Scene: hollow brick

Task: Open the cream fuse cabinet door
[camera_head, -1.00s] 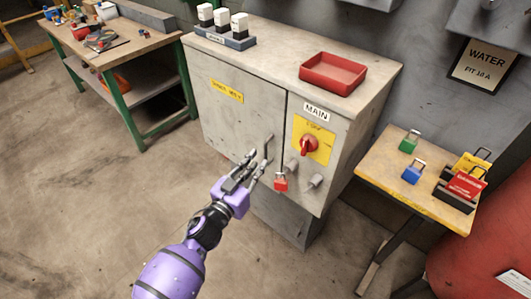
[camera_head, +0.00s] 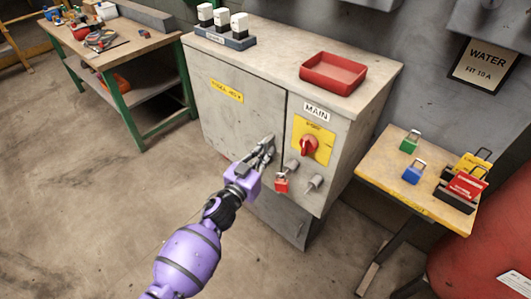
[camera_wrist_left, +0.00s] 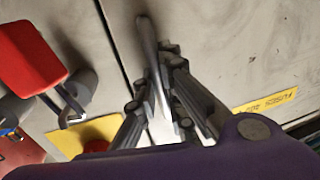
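The cream fuse cabinet (camera_head: 225,55) stands in the middle of the head view. Its left door (camera_head: 225,115) is closed, with a thin seam along its right edge. My left gripper (camera_head: 267,147) is at the door's bar handle, near that seam. In the left wrist view the handle (camera_wrist_left: 147,40) runs between the two fingers (camera_wrist_left: 160,85), which sit close on both sides of it and look shut on it. The fingers hide most of the handle in the head view. My right gripper is in neither view.
Right of the door are a red rotary switch (camera_head: 309,146) on a yellow plate and a red padlock (camera_head: 282,183). A red tray (camera_head: 333,73) sits on top. A small table (camera_head: 385,170) with padlocks stands right, a green-legged bench (camera_head: 150,42) left. The floor in front is clear.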

